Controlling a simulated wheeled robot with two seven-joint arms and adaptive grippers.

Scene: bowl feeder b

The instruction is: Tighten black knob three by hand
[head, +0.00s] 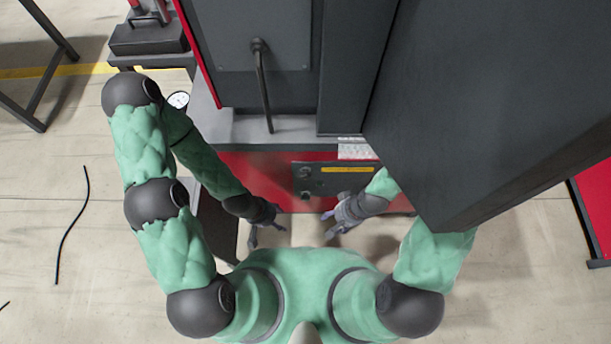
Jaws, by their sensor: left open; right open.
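A dark control panel (345,186) is set in the red front of the machine, with a yellow label strip along its top. Small dark round knobs show at the panel's left end, an upper knob (305,172) and a lower knob (305,195). I cannot tell which one is knob three, and my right forearm hides part of the panel's right side. My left gripper (267,235) is open and empty, below and left of the panel. My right gripper (328,226) is open and empty, just below the panel. Neither appears to touch a knob.
A large dark door or cover (470,110) hangs over the right side, above my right arm. A grey cabinet with a bar handle (263,85) stands above the machine's ledge. A round gauge (178,100) is at left. A black cable (73,225) lies on the open floor.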

